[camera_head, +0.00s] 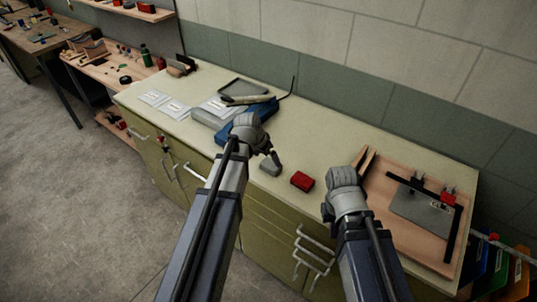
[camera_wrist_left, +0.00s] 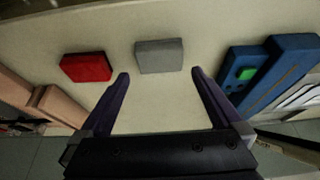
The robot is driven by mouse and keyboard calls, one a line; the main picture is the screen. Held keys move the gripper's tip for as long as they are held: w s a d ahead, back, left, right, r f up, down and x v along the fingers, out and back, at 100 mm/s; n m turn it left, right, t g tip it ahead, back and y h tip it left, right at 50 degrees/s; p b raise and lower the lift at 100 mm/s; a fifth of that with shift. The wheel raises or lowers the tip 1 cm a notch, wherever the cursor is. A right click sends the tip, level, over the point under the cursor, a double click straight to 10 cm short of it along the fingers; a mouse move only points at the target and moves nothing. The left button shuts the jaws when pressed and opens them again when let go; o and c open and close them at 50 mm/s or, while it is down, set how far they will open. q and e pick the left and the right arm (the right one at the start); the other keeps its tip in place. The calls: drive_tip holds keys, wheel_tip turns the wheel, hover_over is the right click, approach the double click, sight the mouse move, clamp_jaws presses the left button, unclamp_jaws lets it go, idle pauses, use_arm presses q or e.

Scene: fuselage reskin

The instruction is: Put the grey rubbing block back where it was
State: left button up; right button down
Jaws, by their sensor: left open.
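The grey rubbing block (camera_head: 268,168) lies on the pale green worktop near its front edge. My left gripper (camera_head: 266,150) is above the worktop beside it, partly hidden by its own wrist. In the left wrist view, the grey block (camera_wrist_left: 159,56) lies just beyond the open, empty fingertips of my left gripper (camera_wrist_left: 160,76), lined up with the gap between them. My right gripper (camera_head: 347,186) is near the front edge of the wooden board; its wrist hides its fingers.
A red block (camera_head: 302,181) lies right of the grey block. A wooden board (camera_head: 418,235) with a grey plate and black square fills the right end. A blue device (camera_head: 262,108), grey tray (camera_head: 243,89) and white sheets (camera_head: 174,109) lie left and behind.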

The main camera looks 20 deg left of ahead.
use_arm(q)
drive_tip(key=d+p+v, duration=0.1)
drive_tip(key=p+v, duration=0.3)
drive_tip(key=v, duration=0.2)
drive_tip(key=s+d+g+y, duration=0.1)
drive_tip(key=s+d+g, duration=0.1)
drive_tip(key=s+d, duration=0.5)
drive_tip(key=s+d+f+g+y, duration=0.1)
drive_tip(key=s+d+g+y, duration=0.1)
drive_tip(key=s+d, duration=0.5)
drive_tip(key=s, duration=0.5)
drive_tip(key=shift+f+g, duration=0.3)
drive_tip(key=shift+g, duration=0.1)
use_arm(e)
wheel_tip(320, 180, up, 5)
drive_tip(key=shift+r, duration=0.2)
use_arm(q)
wheel_tip(320, 180, down, 4)
drive_tip(key=b, duration=0.3)
drive_tip(key=shift+r, duration=0.15)
use_arm(e)
wheel_tip(320, 180, down, 4)
drive_tip(key=shift+r, duration=0.15)
